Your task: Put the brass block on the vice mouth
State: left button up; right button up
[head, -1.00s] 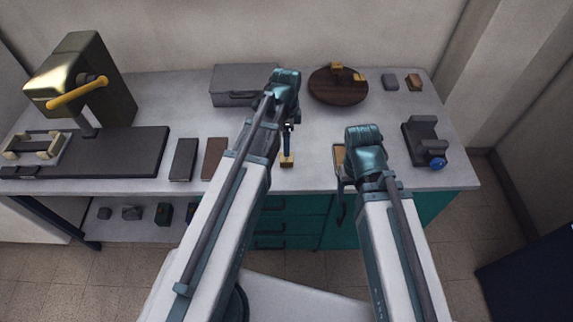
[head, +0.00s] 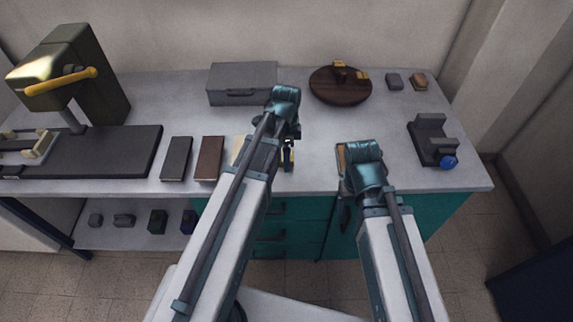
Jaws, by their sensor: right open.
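The small dark vice (head: 431,138) with a blue knob stands at the right of the bench; its mouth lies between two dark raised parts and looks empty. Small brass-yellow pieces (head: 362,76) also sit on the round wooden board (head: 341,91) at the back. My right gripper (head: 346,195) is open at the bench's front edge, left of the vice, partly hidden by its own wrist.
A grey case (head: 242,84) stands at the back. Dark and brown slabs (head: 176,158) lie left of my left arm. A press with a yellow handle (head: 60,88) stands far left. Small grey and brown blocks (head: 394,81) lie at the back right. Bench between board and vice is clear.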

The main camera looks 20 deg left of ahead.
pick_arm(q)
jog(key=shift+f, duration=0.5)
jog(key=shift+r, duration=0.1)
grip_shut()
